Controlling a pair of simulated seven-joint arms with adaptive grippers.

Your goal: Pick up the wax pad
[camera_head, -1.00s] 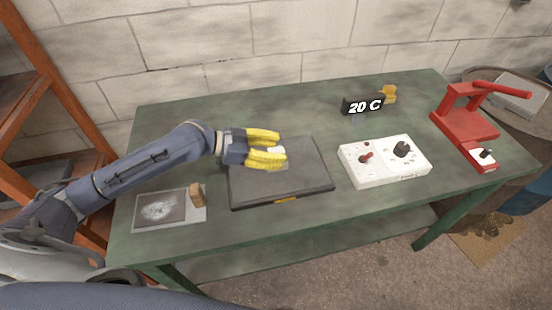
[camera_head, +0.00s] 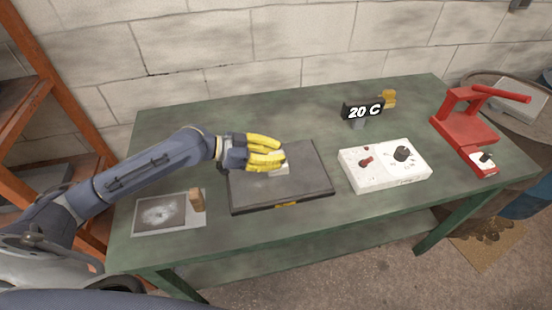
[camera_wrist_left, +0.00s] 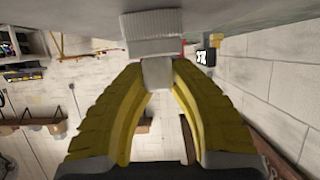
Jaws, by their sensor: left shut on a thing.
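The wax pad looks like a small pale white block (camera_head: 280,169) at the dark flat plate (camera_head: 305,183) in the head view; the yellow fingers partly cover it. My left gripper (camera_head: 283,156) reaches in from the left, low over the plate, with its fingers closed on the pale block. In the left wrist view the pale block (camera_wrist_left: 157,73) sits between the two yellow fingertips (camera_wrist_left: 158,66). A wider pale piece with a ribbed part (camera_wrist_left: 151,23) shows just beyond it. I cannot tell whether the block is clear of the plate. My right gripper is not in view.
A white control box (camera_head: 385,166) stands right of the plate. A "20 C" display (camera_head: 362,111) is behind, and a red press (camera_head: 465,125) at the right. A grey sheet (camera_head: 160,214) and a brown block (camera_head: 197,200) lie at the left front. The green bench's back left is clear.

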